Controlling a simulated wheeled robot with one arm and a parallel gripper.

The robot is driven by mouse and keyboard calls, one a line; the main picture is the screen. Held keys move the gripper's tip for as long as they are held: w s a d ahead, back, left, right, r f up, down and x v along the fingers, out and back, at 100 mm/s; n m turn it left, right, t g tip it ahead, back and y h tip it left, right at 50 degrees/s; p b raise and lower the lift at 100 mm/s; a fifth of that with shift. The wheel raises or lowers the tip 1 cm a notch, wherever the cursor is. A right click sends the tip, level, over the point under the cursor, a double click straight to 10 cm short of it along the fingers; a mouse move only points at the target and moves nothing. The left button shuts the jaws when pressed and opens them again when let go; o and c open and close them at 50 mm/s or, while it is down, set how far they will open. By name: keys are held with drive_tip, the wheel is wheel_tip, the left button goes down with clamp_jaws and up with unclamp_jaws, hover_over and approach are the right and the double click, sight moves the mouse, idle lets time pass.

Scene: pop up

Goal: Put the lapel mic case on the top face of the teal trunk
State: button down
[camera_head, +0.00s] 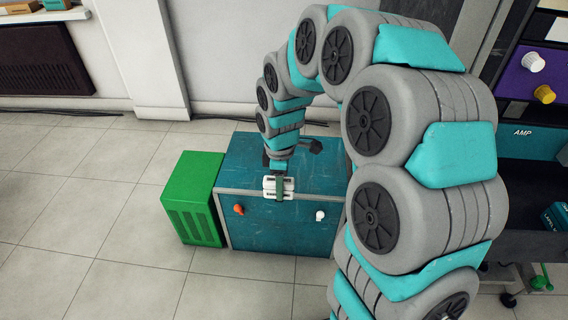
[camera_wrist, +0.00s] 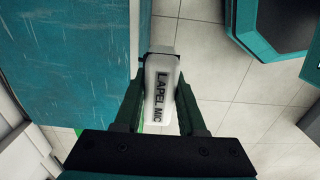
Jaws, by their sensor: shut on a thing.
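The lapel mic case (camera_wrist: 160,88) is a small white case with dark "LAPEL MIC" lettering. My gripper (camera_wrist: 160,112) is shut on it, with one dark green finger on each side. In the head view the white case (camera_head: 288,186) shows in my gripper (camera_head: 279,188), at the front top edge of the teal trunk (camera_head: 245,165). In the wrist view the trunk's teal surface (camera_wrist: 80,70) lies just left of the case, and floor tiles show behind the case. The case's height above the trunk top is hard to tell. My arm hides part of the top face.
A green vented box (camera_head: 190,205) stands against the trunk's left side. An orange knob (camera_head: 238,209) and a white knob (camera_head: 320,215) are on its front. A dark patch (camera_head: 315,146) shows on its top, unclear in kind. A dark shelf unit (camera_head: 520,175) stands right.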

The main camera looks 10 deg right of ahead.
drive_tip(key=w+d, duration=0.1)
drive_tip(key=w, duration=0.3)
drive_tip(key=w+d+f, duration=0.1)
drive_tip(key=w, duration=0.4)
drive_tip(key=w+d, duration=0.2)
drive_tip(key=w, duration=0.2)
drive_tip(key=shift+w+f, duration=0.15)
drive_tip(key=shift+w, duration=0.25)
drive_tip(key=shift+w+d+f, duration=0.1)
drive_tip(key=shift+w, duration=0.15)
drive_tip(key=shift+f, duration=1.65)
drive_tip(key=shift+f, duration=0.15)
drive_tip(key=c, duration=0.5)
unclamp_jaws()
